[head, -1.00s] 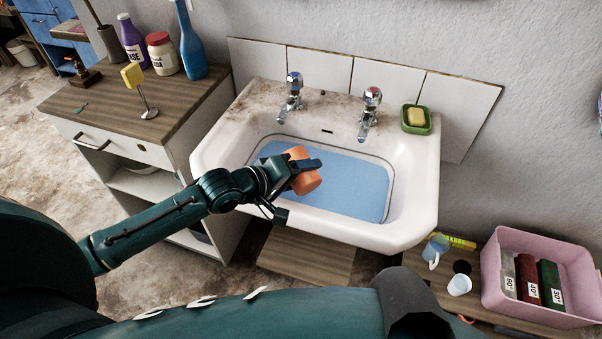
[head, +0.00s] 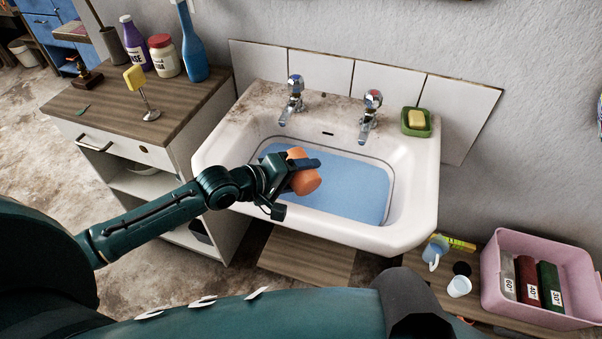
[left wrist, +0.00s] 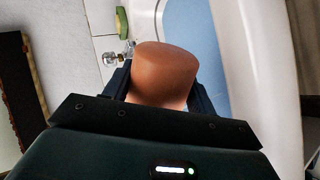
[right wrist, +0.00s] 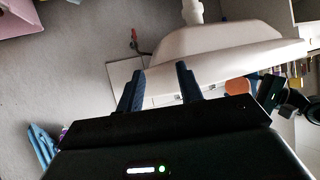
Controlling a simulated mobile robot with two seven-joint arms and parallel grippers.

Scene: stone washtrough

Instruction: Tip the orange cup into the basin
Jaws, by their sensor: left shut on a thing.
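The orange cup (head: 306,181) is held over the near part of the white basin (head: 412,190), above its blue water (head: 350,190). My left gripper (head: 303,167) is shut on the cup's sides. The cup looks tilted in the head view; its opening is not clearly seen. In the left wrist view the cup (left wrist: 165,70) sits between the two fingers, with the blue water beside it. In the right wrist view my right gripper (right wrist: 160,85) is open and empty, with the basin's underside (right wrist: 215,45) beyond it.
Two taps (head: 369,113) and a green soap dish (head: 416,122) are at the basin's back. A cabinet (head: 125,110) with bottles stands left. A pink crate (head: 490,280) and a pale cup (head: 458,287) are low at the right.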

